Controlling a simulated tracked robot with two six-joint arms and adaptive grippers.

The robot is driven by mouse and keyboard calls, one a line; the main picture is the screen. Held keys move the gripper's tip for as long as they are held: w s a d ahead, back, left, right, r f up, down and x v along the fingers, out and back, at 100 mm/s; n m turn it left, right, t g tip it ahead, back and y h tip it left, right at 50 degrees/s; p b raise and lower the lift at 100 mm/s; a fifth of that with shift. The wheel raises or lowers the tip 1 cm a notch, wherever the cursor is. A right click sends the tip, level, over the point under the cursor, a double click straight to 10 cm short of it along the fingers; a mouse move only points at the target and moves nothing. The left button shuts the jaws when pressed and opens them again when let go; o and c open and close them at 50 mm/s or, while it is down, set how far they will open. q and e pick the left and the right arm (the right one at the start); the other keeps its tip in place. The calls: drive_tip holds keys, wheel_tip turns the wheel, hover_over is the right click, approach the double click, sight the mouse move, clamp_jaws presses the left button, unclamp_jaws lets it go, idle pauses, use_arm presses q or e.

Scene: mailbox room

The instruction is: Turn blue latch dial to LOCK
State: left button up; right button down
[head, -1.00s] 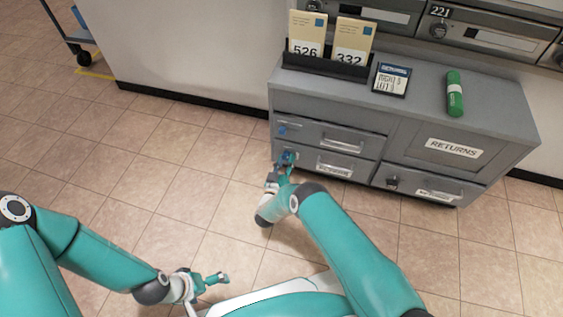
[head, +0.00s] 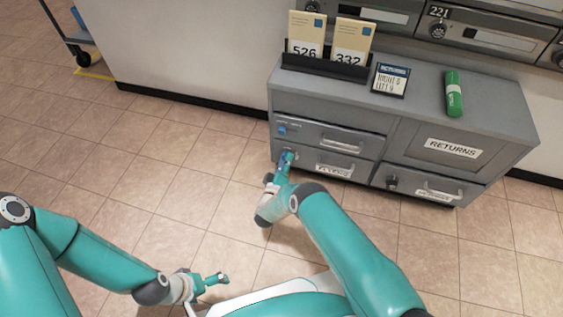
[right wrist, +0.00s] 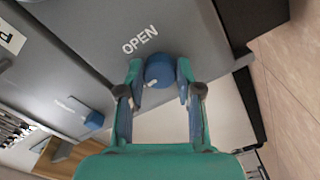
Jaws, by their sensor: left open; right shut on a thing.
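The blue latch dial (right wrist: 158,70) sits on the grey cabinet front, between my right fingertips in the right wrist view. A small pale mark shows at its lower left side in that view. The word OPEN (right wrist: 140,39) is printed on the panel near it; no LOCK lettering is readable. My right gripper (right wrist: 160,82) is shut on this dial. In the head view my right gripper (head: 285,162) is at the lower left drawer and mostly hides the dial. My left gripper (head: 217,281) is open and empty, low over the floor.
A second blue knob (head: 282,130) is on the upper left drawer. Drawer handles (head: 340,145) stick out beside it. A dark knob (head: 392,181) is on the lower right drawer.

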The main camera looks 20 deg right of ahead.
drive_tip(key=shift+w+a+y, duration=0.15)
drive_tip(key=shift+a+y, duration=0.15)
drive_tip(key=shift+a, duration=0.05)
drive_tip(key=c, duration=0.8)
unclamp_jaws()
drive_tip(key=shift+c, duration=0.2)
drive_tip(key=shift+o, duration=0.4)
drive_tip(key=shift+d, duration=0.15)
drive_tip(key=v, duration=1.2)
drive_tip(key=shift+f, duration=0.2)
